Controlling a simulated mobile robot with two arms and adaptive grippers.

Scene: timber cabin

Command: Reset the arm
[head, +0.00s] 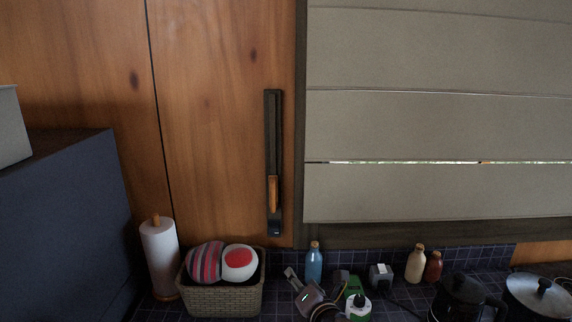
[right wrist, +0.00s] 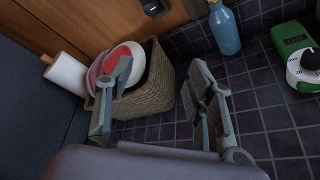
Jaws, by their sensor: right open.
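My right gripper (head: 314,283) is low in the head view, above the dark tiled counter, in front of the blue bottle. Its two grey fingers stand apart with nothing between them in the right wrist view (right wrist: 158,82). In that view the left finger overlaps the woven basket (right wrist: 150,92), and the right finger is over bare tiles. I cannot tell how high the gripper is above the counter. My left gripper is in neither view.
The basket (head: 222,300) holds a striped item and a red-and-white one. Paper towel (head: 160,260) stands left of it. A blue bottle (head: 314,264), a green-and-white device (head: 358,306), two small bottles, a kettle (head: 460,298) and a pot (head: 540,292) line the counter.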

